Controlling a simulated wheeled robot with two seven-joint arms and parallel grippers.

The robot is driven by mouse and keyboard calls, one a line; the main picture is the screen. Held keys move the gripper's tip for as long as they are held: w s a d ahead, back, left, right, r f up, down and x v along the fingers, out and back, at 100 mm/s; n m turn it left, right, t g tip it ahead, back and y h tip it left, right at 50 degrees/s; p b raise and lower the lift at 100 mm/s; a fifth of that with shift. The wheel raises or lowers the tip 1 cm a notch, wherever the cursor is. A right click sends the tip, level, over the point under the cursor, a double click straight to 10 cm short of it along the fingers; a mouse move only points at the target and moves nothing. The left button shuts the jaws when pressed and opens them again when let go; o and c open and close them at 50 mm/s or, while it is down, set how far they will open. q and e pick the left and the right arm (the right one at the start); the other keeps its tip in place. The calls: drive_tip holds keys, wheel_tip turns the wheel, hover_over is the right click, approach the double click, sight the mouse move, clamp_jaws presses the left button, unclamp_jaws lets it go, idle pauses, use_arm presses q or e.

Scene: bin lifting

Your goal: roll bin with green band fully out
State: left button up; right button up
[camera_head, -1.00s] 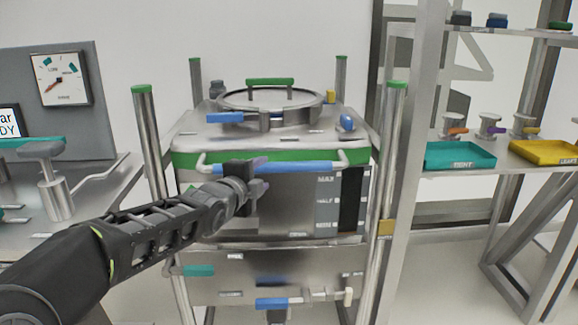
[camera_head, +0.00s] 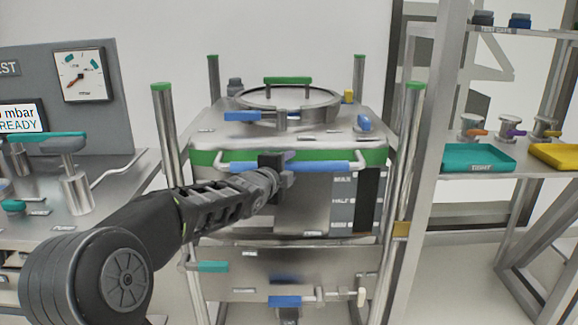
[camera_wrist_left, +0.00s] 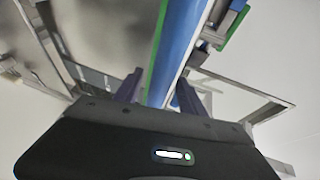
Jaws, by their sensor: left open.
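The steel bin with the green band (camera_head: 375,157) stands upright inside a frame with green-capped posts, in the middle of the head view. A blue handle bar (camera_head: 322,167) runs across its front just below the band. My left gripper (camera_head: 277,165) is open at the handle, left of its middle. In the left wrist view, the blue bar (camera_wrist_left: 182,45) runs between the two open fingers (camera_wrist_left: 160,92). I cannot tell whether the fingers touch it. My arm hides part of the bin's front. My right gripper is not in view.
A bench with a teal-handled press (camera_head: 70,143) and a dial gauge (camera_head: 82,74) stands at left. A shelf rack with a teal tray (camera_head: 478,158) and a yellow tray (camera_head: 560,156) stands close on the right. A lower unit with a blue lever (camera_head: 285,301) sits below the bin.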

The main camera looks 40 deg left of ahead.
use_arm(q)
drive_tip(key=shift+w+a+f, duration=0.1)
drive_tip(key=shift+w, duration=0.15)
clamp_jaws()
idle(0.4)
idle(0.9)
